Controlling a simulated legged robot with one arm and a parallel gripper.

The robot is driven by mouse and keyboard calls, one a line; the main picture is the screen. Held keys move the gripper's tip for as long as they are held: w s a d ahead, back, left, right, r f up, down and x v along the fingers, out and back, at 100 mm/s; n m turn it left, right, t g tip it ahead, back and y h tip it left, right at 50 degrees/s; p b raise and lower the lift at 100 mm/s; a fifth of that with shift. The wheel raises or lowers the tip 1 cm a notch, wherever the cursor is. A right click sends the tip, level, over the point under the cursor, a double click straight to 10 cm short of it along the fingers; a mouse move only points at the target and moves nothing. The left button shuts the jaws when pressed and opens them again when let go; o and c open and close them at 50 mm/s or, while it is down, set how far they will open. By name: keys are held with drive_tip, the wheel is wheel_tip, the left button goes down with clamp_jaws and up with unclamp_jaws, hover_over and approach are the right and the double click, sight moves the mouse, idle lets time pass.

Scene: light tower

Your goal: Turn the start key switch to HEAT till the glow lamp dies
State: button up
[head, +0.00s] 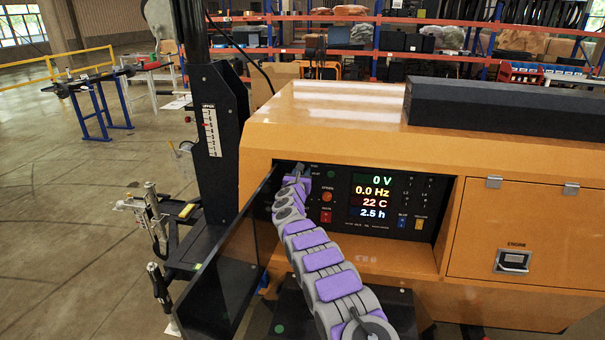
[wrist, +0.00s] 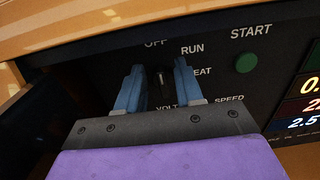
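The start key switch (wrist: 160,77) shows in the wrist view as a small, dark shape with a pale upright edge. The words OFF, RUN and a partly covered "EAT" stand around it. My gripper (wrist: 158,88) has its two blue fingers on either side of the switch, with a gap between them; I cannot tell whether either finger touches it. In the head view my gripper (head: 298,170) is at the upper left of the control panel (head: 342,222) and hides the switch. I cannot pick out a lit glow lamp.
A green START button (wrist: 246,63) is right of the switch. The display (head: 372,197) reads 0 V, 0.0 Hz, 22 C, 2.5 h. An open dark door (head: 232,270) stands close at left.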

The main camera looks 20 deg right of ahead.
drive_tip(key=shift+w+d, duration=0.15)
drive_tip(key=shift+w, duration=0.1)
drive_tip(key=shift+c, duration=0.3)
clamp_jaws()
